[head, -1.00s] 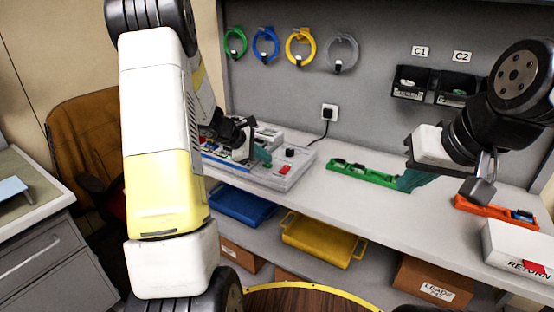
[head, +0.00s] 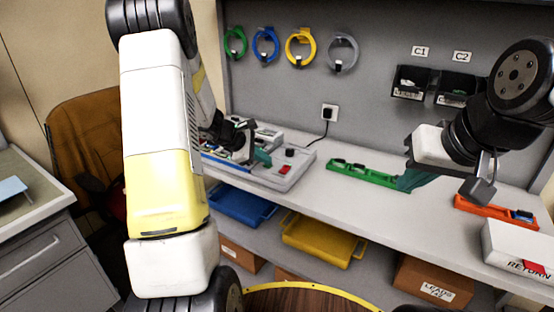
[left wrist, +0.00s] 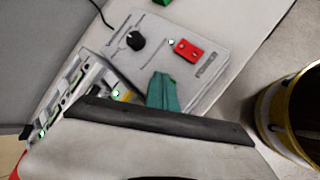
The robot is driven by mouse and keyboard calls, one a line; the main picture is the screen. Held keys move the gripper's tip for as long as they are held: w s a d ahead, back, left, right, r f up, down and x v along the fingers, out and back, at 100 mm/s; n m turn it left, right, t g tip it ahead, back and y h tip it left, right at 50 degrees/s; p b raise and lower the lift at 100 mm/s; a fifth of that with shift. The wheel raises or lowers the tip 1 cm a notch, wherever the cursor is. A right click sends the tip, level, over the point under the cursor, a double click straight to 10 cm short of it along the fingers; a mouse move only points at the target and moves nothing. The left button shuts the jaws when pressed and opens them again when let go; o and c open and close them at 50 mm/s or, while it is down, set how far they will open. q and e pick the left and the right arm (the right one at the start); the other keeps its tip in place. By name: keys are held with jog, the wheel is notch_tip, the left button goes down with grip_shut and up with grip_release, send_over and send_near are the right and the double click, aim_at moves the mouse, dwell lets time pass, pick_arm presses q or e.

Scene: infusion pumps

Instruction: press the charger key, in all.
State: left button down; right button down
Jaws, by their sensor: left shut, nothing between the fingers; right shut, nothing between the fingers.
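The charger (head: 262,179) is a grey box on the bench with a black knob (head: 290,152) and a red key (head: 285,170). In the left wrist view the red key (left wrist: 186,49) and the knob (left wrist: 134,40) are both uncovered. My left gripper (head: 263,158) is shut and empty, with its teal fingertips over the charger, to the left of the red key. In the left wrist view its fingertips (left wrist: 163,93) appear below the key, apart from it in the picture. My right gripper (head: 410,180) is shut and empty near the green tray's right end.
A green tray (head: 355,175), an orange tray (head: 485,208) and a white RETURN box (head: 517,252) are along the bench. A cable runs to a wall socket (head: 330,113). Blue (head: 240,206) and yellow (head: 322,240) trays are on the shelf below. Bare bench lies right of the charger.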

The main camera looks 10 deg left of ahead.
aim_at(265, 166)
pick_arm(q)
jog(key=shift+r, duration=0.8)
jog(key=shift+r, duration=2.5)
